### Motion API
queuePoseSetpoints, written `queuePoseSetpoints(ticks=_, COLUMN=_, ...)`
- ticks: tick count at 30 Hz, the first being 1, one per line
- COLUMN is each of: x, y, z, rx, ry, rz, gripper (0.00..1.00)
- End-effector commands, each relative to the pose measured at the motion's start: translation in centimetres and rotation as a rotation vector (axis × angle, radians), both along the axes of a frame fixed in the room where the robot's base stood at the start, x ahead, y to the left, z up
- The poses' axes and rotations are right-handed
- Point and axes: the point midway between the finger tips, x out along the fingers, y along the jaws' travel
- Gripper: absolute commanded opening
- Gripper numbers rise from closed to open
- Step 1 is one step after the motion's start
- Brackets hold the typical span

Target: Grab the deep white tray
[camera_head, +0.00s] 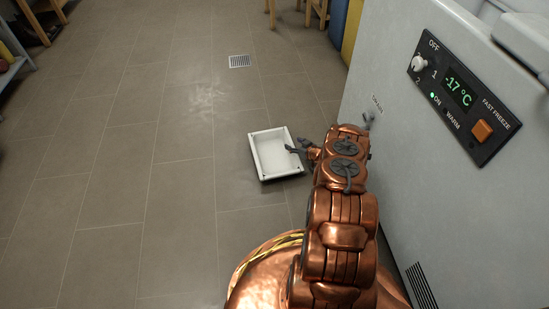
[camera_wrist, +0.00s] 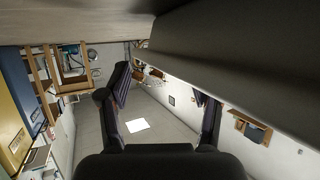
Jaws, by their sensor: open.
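The deep white tray (camera_head: 258,166) lies upright and looks empty on the tiled floor in the head view, left of the freezer. My gripper (camera_head: 293,150) is at its right side, with the dark fingertips overlapping the right rim in the picture. I cannot tell whether they touch it. In the wrist view the two dark fingers of my gripper (camera_wrist: 167,100) stand apart, with nothing clearly held between them. A large grey slab crosses the upper right of that view; I cannot tell whether it is the tray's wall. My arm hides the floor right of the tray.
A white freezer (camera_head: 400,150) with a control panel (camera_head: 462,98) fills the right side. A floor drain (camera_head: 239,61) lies beyond the tray. Wooden furniture legs (camera_head: 300,12) stand at the back. The floor left of the tray is clear.

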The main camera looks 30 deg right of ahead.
Motion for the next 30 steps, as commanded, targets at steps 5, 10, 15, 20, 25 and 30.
queuePoseSetpoints(ticks=5, x=1.34, y=0.14, z=-0.71, rx=0.000, ry=0.000, rz=0.000, gripper=0.64)
queuePoseSetpoints(ticks=10, x=1.35, y=0.12, z=-0.58, rx=0.001, ry=0.000, rz=-0.001, gripper=0.64)
queuePoseSetpoints(ticks=15, x=1.33, y=0.12, z=-0.59, rx=0.001, ry=0.000, rz=-0.001, gripper=0.48)
queuePoseSetpoints(ticks=20, x=1.33, y=0.12, z=-0.59, rx=0.001, ry=0.000, rz=-0.001, gripper=0.31)
queuePoseSetpoints(ticks=25, x=1.31, y=0.12, z=-0.61, rx=0.000, ry=0.001, rz=-0.001, gripper=0.13)
queuePoseSetpoints(ticks=30, x=1.29, y=0.14, z=-0.66, rx=0.000, ry=0.002, rz=-0.001, gripper=0.00)
